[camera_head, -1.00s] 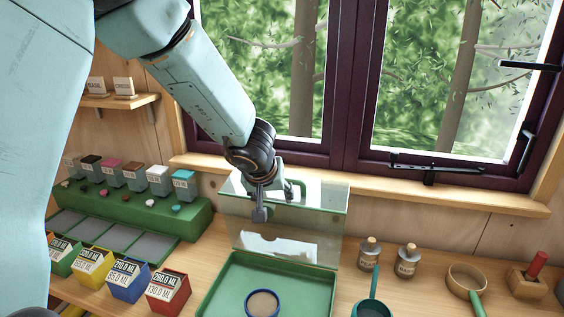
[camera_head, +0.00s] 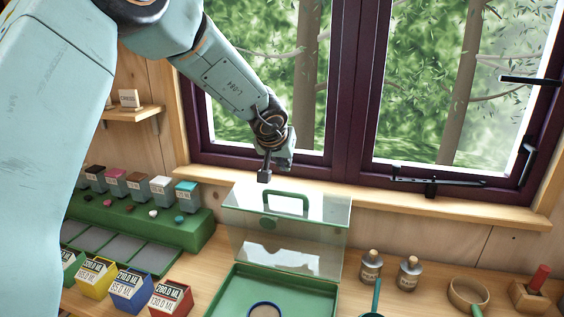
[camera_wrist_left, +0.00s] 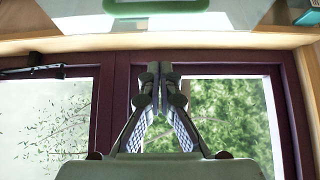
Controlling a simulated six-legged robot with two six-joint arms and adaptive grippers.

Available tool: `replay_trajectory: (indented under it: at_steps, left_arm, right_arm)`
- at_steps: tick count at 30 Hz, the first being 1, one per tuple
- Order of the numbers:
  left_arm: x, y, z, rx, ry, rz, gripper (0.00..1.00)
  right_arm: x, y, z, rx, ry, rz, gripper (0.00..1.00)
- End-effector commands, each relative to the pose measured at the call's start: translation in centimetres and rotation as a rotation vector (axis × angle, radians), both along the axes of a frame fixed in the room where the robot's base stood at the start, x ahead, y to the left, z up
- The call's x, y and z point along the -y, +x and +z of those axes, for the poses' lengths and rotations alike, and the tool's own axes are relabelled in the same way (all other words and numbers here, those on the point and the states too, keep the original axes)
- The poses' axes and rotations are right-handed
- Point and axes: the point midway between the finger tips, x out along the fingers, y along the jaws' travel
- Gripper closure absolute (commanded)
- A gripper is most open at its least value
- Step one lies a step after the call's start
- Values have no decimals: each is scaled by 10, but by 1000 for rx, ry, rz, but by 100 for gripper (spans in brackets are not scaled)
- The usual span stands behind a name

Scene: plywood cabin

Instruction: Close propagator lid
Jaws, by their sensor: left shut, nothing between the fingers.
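The propagator's clear lid (camera_head: 300,243) stands open and upright behind its green tray (camera_head: 228,297). A green handle (camera_head: 286,198) sits on the lid's upper part, with a round green piece on the panel below it. My left gripper (camera_head: 264,177) is shut and empty, just above and behind the lid's top edge, apart from the handle. In the left wrist view the shut fingers (camera_wrist_left: 160,72) point toward the lid's green edge or handle (camera_wrist_left: 150,10) at the top of the picture. My right gripper is not in view.
A dark window frame and wooden sill (camera_head: 440,202) are close behind the lid. Coloured boxes (camera_head: 130,286) and a green rack (camera_head: 140,222) stand to the left.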

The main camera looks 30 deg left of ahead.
Motion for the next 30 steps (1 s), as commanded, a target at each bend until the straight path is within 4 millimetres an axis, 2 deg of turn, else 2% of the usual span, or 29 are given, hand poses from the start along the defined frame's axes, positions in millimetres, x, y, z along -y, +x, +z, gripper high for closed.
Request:
replay_trajectory:
  at_steps: [3, 12, 24, 30]
  left_arm:
    - [-3, 13, -18, -2, 1, 0, 100]
    - [-9, 37, -46, 0, 1, 0, 100]
    - [-2, 9, -58, 1, -1, -1, 100]
    - [0, 1, -59, 1, 0, 0, 100]
  right_arm:
    - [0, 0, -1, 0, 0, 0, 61]
    - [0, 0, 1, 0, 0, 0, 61]
    - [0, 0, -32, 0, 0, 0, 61]
    - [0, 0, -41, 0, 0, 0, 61]
